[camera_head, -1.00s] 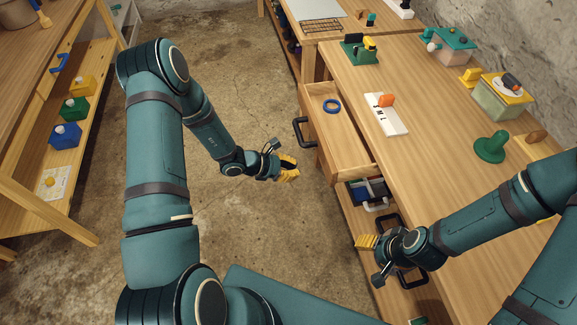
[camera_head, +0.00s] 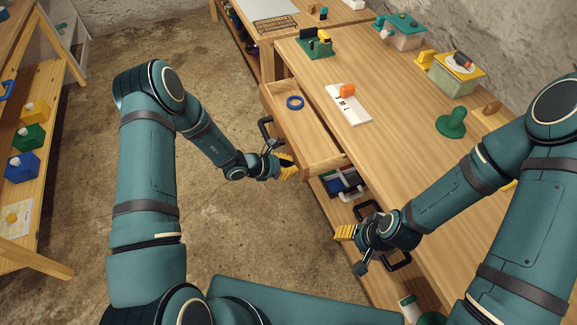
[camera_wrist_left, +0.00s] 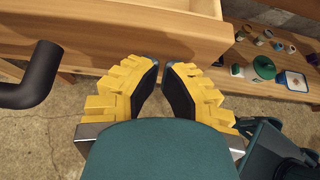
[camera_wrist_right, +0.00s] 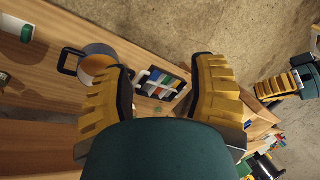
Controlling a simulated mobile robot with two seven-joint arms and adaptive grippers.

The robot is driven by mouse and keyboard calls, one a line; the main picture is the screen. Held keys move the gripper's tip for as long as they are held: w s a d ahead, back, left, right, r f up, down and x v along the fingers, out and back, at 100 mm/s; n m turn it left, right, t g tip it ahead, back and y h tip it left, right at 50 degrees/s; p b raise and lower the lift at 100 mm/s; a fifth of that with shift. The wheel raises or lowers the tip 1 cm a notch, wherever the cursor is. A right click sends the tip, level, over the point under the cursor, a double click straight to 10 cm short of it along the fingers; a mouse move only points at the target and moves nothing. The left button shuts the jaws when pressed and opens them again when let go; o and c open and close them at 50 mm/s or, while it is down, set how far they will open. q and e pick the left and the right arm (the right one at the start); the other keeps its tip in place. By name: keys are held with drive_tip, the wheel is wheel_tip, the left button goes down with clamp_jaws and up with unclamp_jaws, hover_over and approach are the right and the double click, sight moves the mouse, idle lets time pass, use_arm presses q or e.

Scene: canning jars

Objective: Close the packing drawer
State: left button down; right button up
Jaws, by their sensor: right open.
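The packing drawer, a wooden drawer (camera_head: 309,140), is pulled out from the workbench, with a blue ring (camera_head: 295,102) lying inside. Its dark handle (camera_head: 266,132) is on the front panel and also shows at the left of the left wrist view (camera_wrist_left: 38,75). My left gripper (camera_head: 290,167) is shut and empty, its tips close to the drawer's front panel, right of the handle in the left wrist view (camera_wrist_left: 160,68). I cannot tell whether they touch. My right gripper (camera_head: 340,232) is open and empty, lower down beside the bench's front.
Below the drawer is an open compartment with a tray of coloured items (camera_wrist_right: 161,82). A white card with an orange piece (camera_head: 348,103) and a green stand (camera_head: 452,123) are on the benchtop (camera_head: 400,150). A shelf with coloured boxes (camera_head: 28,138) stands left. The floor (camera_head: 230,60) between is clear.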

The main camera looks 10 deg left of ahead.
sight(329, 152)
use_arm(q)
drive_tip(key=w+d+b, duration=0.2)
drive_tip(key=w+d, duration=0.1)
drive_tip(key=d, duration=0.2)
drive_tip(key=w+d+b, duration=0.2)
drive_tip(key=w+d, duration=0.1)
drive_tip(key=d, duration=0.2)
drive_tip(key=w+d+b, duration=0.3)
drive_tip(key=w+d, duration=0.1)
drive_tip(key=d, duration=0.1)
drive_tip(key=shift+w+d, duration=0.35)
drive_tip(key=shift+d, duration=0.15)
use_arm(e)
wheel_tip(329, 152, down, 7)
drive_tip(key=shift+s, duration=0.4)
use_arm(q)
drive_tip(key=shift+a, duration=0.15)
use_arm(e)
drive_tip(key=shift+a, duration=0.1)
